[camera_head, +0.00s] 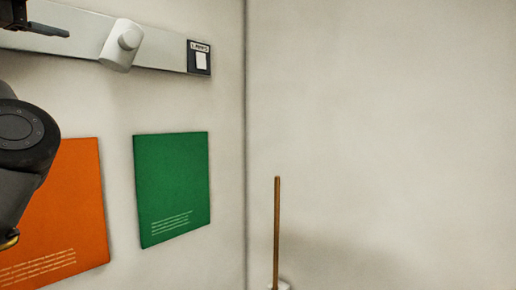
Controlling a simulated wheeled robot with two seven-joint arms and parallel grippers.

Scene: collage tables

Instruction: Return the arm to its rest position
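A black arm link of mine (20,140) comes in at the left edge and covers part of the orange panel. At the top left corner a dark, narrow tip, which looks like part of my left gripper (42,28), lies in front of the grey bar's left end. Most of this gripper is cut off by the frame, so I cannot tell whether it is open or shut, or whether it holds anything. My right gripper is not in view.
A grey bar (160,55) with a round knob (129,38) and a dark label (199,46) runs along the top left. Below are an orange panel (75,200) and a green panel (172,185). A thin brown stick (277,230) stands at bottom centre. The right side is bare.

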